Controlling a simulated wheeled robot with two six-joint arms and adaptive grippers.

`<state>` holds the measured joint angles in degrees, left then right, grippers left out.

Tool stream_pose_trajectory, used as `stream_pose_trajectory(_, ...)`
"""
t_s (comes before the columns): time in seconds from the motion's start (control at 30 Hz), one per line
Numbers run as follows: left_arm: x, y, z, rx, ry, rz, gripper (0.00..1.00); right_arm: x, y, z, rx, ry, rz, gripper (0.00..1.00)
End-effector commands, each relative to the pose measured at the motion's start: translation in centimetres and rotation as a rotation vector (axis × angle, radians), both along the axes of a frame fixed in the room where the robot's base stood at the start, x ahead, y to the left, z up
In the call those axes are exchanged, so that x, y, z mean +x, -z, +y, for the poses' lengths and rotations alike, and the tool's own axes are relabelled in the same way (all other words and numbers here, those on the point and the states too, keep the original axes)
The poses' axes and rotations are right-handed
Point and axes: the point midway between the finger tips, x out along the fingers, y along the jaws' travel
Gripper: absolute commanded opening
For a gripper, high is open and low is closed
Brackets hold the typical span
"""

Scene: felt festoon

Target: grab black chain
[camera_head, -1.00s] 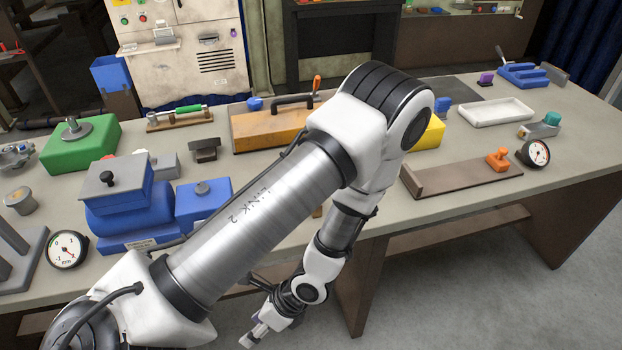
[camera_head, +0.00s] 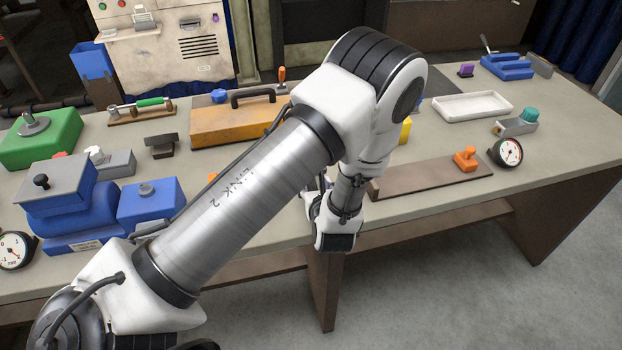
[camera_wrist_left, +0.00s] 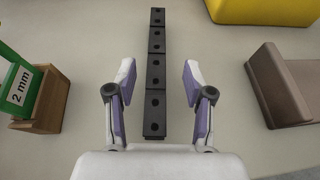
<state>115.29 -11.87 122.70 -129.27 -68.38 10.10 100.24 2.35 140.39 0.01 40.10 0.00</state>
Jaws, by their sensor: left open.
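The black chain (camera_wrist_left: 154,75) shows in the left wrist view as a straight row of black block-like links with holes, lying flat on the bench. In the head view I cannot make it out; my arm covers that area. My left gripper (camera_wrist_left: 158,68) is open, with one finger on each side of the chain's near part, and neither finger appears to touch it. In the head view the fingers are mostly hidden behind my wrist. My right gripper is in neither current view.
In the left wrist view, a green block marked 2 mm (camera_wrist_left: 20,85) on a wooden base stands left, a brown block (camera_wrist_left: 282,85) right and a yellow block (camera_wrist_left: 265,10) top right. In the head view, an orange box (camera_head: 235,122) and a white tray (camera_head: 472,106) stand farther back.

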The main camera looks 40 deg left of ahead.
Motion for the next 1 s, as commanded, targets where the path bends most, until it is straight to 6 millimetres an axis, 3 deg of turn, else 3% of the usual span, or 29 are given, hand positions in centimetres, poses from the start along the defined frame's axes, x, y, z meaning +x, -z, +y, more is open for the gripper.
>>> stream_pose_trajectory(0.03,0.6,-0.1,0.8,-0.004,-0.008,0.0,0.52,0.0,-1.0,0.0,0.0,-0.001,0.0,0.4)
stream_pose_trajectory(0.17,1.9,0.9,2.0,-0.002,-0.005,0.001,0.52,0.0,-1.2,0.0,0.0,-0.001,-0.001,0.4)
stream_pose_trajectory(0.4,2.2,1.2,2.1,-0.001,-0.002,0.002,0.52,0.0,-1.1,0.0,0.0,-0.001,-0.001,0.4)
stream_pose_trajectory(0.53,2.2,1.2,2.1,-0.001,-0.002,0.002,0.06,0.0,-1.1,0.0,0.0,-0.001,-0.001,0.4)
stream_pose_trajectory(0.57,2.2,1.2,2.1,-0.001,-0.002,0.002,0.0,0.0,-1.1,0.0,0.0,-0.001,-0.001,0.4)
stream_pose_trajectory(1.0,2.2,0.6,2.1,-0.001,-0.003,0.002,0.0,0.0,-0.9,0.0,0.0,-0.001,-0.001,0.4)
